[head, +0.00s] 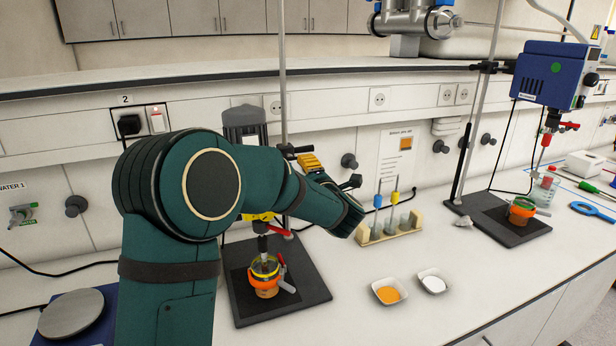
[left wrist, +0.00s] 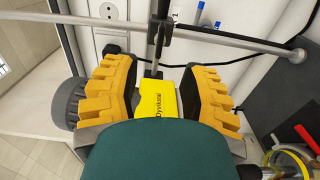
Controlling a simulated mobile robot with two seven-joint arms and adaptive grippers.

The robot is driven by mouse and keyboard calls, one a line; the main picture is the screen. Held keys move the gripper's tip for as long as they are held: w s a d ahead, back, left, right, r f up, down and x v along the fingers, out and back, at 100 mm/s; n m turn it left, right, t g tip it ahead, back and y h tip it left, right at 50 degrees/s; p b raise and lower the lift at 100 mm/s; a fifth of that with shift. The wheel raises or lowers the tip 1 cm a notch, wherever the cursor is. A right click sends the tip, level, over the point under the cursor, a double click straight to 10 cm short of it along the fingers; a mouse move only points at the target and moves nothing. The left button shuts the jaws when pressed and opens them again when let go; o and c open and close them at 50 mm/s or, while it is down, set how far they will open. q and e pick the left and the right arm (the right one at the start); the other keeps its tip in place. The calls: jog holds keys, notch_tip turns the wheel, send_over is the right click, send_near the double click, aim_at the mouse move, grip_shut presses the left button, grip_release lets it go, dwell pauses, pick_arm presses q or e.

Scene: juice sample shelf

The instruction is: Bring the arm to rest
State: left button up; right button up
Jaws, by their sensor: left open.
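My left arm reaches in from the left in the head view, bent over the bench. Its left gripper (head: 311,163) shows only in part, with a yellow finger pad near the upright rod. In the left wrist view the two yellow fingers of the left gripper (left wrist: 160,82) stand wide apart. A yellow block with lettering (left wrist: 158,105) and a dark clamp on a metal rod (left wrist: 230,40) show between and beyond them. I cannot tell whether the fingers touch the block. The grey stirrer motor (head: 245,122) is partly hidden behind my arm. My right gripper is not in view.
An orange-ringed beaker (head: 265,278) stands on a dark stand base (head: 312,290) below my arm. A tube rack (head: 388,230), two small dishes (head: 388,291) (head: 433,281) and a blue stirrer (head: 555,75) are to the right. The front bench between the dishes and the right stand is clear.

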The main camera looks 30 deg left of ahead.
pick_arm(q)
jog(key=shift+v, duration=1)
